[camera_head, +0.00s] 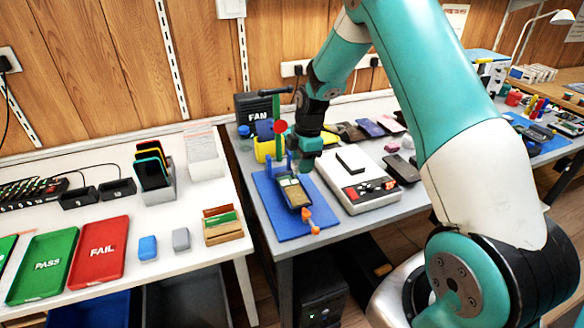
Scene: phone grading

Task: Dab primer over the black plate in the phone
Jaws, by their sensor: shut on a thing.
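An opened phone (293,191) lies on the blue mat (275,221) on the grey bench, its inside facing up. Tan and dark parts show in it, but I cannot pick out the black plate for certain at this size. My gripper (293,164) hangs just above the far end of the phone, pointing down. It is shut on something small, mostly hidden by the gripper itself. I cannot tell whether that thing touches the phone.
An orange piece (311,222) stands at the phone's near corner. Right of the mat is a white device (357,184) with red and black controls. Behind are a black FAN box (257,108) and a yellow item (263,151). PASS (43,266) and FAIL (99,252) trays lie left.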

